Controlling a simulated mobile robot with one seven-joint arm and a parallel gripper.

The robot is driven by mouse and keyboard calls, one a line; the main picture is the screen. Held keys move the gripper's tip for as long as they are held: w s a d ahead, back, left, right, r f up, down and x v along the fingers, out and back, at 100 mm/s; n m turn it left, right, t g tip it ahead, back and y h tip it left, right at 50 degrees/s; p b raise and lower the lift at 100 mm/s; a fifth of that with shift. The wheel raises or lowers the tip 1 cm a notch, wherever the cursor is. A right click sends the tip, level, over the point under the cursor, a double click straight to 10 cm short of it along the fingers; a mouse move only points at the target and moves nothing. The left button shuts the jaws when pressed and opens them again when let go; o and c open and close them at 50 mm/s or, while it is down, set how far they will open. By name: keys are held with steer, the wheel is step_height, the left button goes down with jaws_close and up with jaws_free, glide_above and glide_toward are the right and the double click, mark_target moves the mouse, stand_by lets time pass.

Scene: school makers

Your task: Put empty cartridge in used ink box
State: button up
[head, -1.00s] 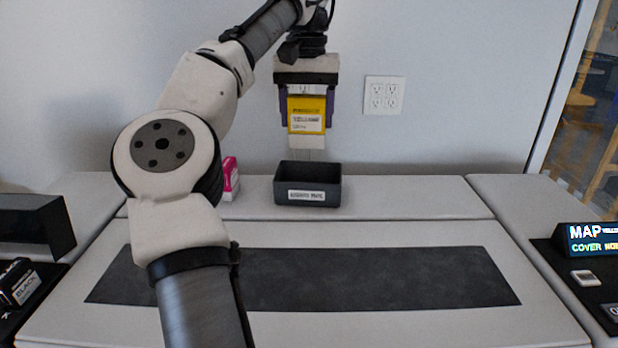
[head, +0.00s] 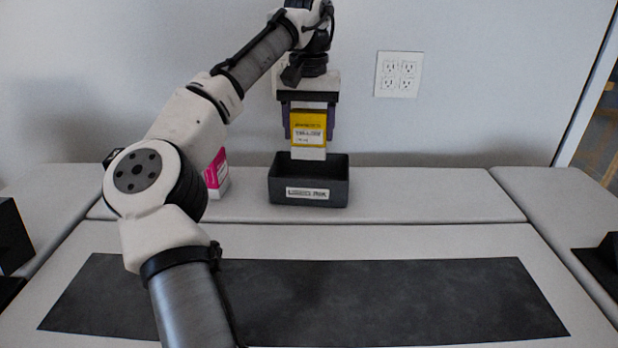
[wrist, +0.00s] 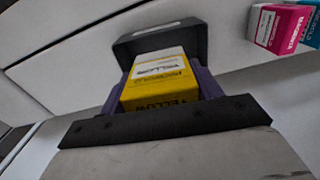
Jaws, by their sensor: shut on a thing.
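My gripper (head: 308,128) is shut on a yellow cartridge (head: 308,121) with a white label and a pale lower end. The cartridge hangs upright over the used ink box (head: 283,192), a dark open-topped box with a white front label. Its lower end is about level with the box's back rim. In the wrist view, the yellow cartridge (wrist: 158,82) sits between the purple fingers, with the dark box (wrist: 190,35) just beyond it. The inside of the box is mostly hidden there.
A magenta and white carton (head: 216,174) stands left of the box; the wrist view shows it (wrist: 280,28) beside a cyan one (wrist: 312,30). A dark mat (head: 400,295) lies bare on the front surface. A wall outlet (head: 398,74) is behind.

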mark_target(309, 157)
step_height(309, 157, down, 10)
steer(key=shift+r+p, duration=0.1)
steer(key=shift+p, duration=0.35)
steer(key=o, duration=1)
steer(key=shift+o, duration=0.3)
step_height(309, 157, up, 12)
steer(key=shift+r, duration=0.1)
